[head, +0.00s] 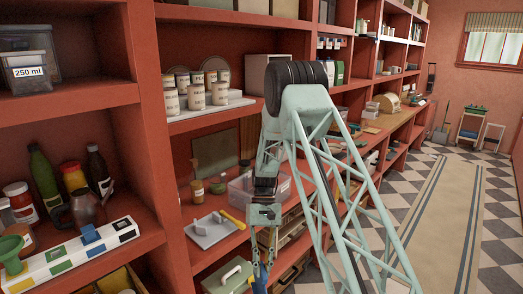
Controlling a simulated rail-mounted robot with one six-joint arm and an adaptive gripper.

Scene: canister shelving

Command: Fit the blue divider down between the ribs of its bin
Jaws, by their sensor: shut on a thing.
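My gripper (263,268) points down at the lower middle of the head view, in front of the shelving. Its fingers are shut on a blue piece (259,285), which looks like the blue divider. Only the upper part of the divider shows; the rest is cut off by the bottom edge of the picture. A clear plastic bin (240,196) stands on the shelf behind my gripper, partly hidden by my arm. Its ribs cannot be made out, and I cannot tell if it is the divider's bin. The divider is apart from this clear bin.
A white tray with a yellow-handled tool (211,229) lies left of the clear bin. A small amber bottle (197,191) stands behind it. A green case (228,277) sits low, just left of my gripper. The checkered aisle floor (415,185) to the right is open.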

